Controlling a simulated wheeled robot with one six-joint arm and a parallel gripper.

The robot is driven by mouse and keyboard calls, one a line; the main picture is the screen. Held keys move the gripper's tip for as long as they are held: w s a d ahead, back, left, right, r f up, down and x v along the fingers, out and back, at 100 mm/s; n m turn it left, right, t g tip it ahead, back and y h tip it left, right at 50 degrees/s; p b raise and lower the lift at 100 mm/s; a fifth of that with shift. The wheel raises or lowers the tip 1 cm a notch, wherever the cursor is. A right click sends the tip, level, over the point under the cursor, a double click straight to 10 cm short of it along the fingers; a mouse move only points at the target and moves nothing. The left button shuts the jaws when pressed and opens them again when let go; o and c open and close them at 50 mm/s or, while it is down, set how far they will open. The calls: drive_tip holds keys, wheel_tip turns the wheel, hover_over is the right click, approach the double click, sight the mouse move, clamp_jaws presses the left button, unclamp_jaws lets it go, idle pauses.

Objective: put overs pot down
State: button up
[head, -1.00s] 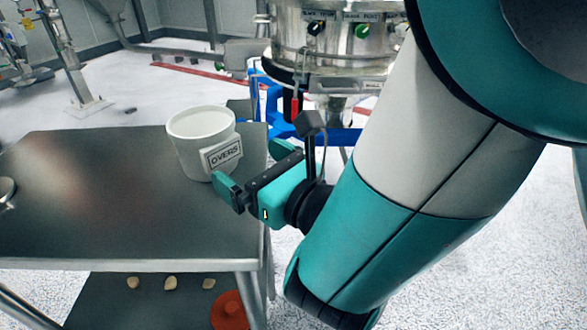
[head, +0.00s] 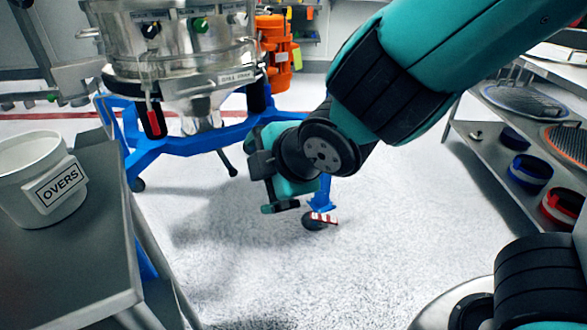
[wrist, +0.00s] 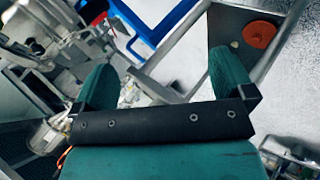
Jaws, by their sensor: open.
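The overs pot (head: 35,160) is a white tub with a label reading OVERS. It stands upright on the grey metal table (head: 75,265) at the left of the head view, near the table's right edge. My gripper (head: 290,207) is out over the floor, well to the right of the pot and apart from it. In the wrist view the two teal fingers of my gripper (wrist: 165,78) are spread wide with nothing between them. I cannot make out the pot in the wrist view.
The steel sifter (head: 175,50) stands on a blue wheeled frame (head: 165,145) behind the table. A rack (head: 475,115) at the right holds mesh screens and coloured rings. An orange-red disc (wrist: 259,35) shows in the wrist view. Open white floor lies between table and rack.

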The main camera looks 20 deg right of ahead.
drive_tip(key=s+d+r+m+g, duration=0.2)
drive_tip(key=s+m+g, duration=0.2)
drive_tip(key=s+m, duration=0.2)
drive_tip(key=s+d+r+m+g, duration=0.1)
drive_tip(key=s+d+m+g, duration=0.1)
drive_tip(key=s+m+g, duration=0.2)
drive_tip(key=s+m, duration=0.2)
drive_tip(key=s, duration=0.2)
drive_tip(key=shift+s+r+g+y, duration=0.25)
drive_tip(key=shift+r+g+y, duration=0.05)
drive_tip(key=shift+r+y, duration=0.1)
drive_tip(key=shift+d, duration=0.1)
